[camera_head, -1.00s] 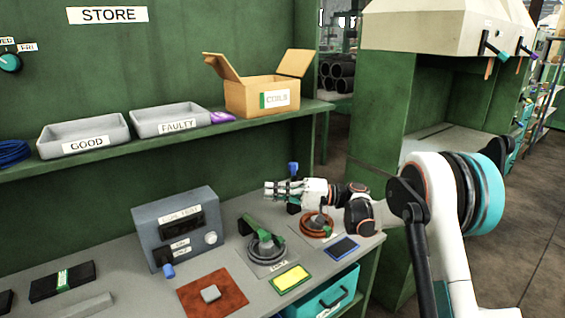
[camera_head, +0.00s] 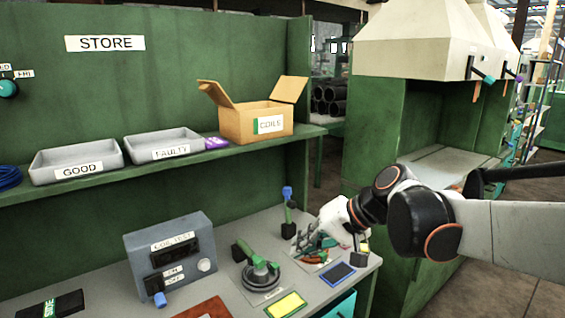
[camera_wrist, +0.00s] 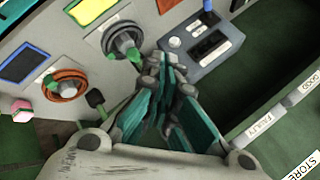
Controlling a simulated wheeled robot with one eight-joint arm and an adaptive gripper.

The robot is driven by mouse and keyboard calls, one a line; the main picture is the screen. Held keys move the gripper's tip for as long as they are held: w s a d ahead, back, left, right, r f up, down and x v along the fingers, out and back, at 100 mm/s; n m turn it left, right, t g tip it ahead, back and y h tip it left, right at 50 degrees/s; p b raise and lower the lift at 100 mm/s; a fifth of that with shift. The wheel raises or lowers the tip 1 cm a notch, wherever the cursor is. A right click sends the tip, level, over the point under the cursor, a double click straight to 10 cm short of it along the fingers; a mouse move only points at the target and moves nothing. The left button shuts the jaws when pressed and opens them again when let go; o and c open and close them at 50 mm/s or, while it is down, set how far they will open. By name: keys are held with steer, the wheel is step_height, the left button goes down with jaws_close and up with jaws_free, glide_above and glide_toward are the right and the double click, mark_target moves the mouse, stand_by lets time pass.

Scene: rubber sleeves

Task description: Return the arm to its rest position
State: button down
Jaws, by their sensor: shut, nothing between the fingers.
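My gripper (camera_head: 318,240) hangs over the right part of the workbench in the head view, with my arm reaching in from the right edge. In the wrist view my gripper (camera_wrist: 172,85) shows teal fingers brought together, with nothing between them. The fingers are shut and clear of the bench items. In the head view my gripper hides most of the coil behind it. That orange-brown coil (camera_wrist: 68,86) shows in the wrist view on the bench.
A coil test box (camera_head: 172,260) and a dark coil on a stand (camera_head: 262,272) are left of my gripper. A shelf above holds a GOOD tray (camera_head: 75,158), a FAULTY tray (camera_head: 165,143) and a coils box (camera_head: 262,122). A green cabinet (camera_head: 385,150) stands behind my arm.

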steer(key=s+d+f+t+h, duration=0.1)
steer(key=s+d+f+h, duration=0.2)
steer(key=s+d, duration=0.4)
steer(key=s+d+f+t+h, duration=0.1)
steer(key=s+d+f+h, duration=0.2)
steer(key=s+d+h, duration=0.2)
steer(key=shift+s+d+t, duration=0.4)
steer(key=shift+s+d, duration=1.4)
steer(key=shift+s, duration=1.5)
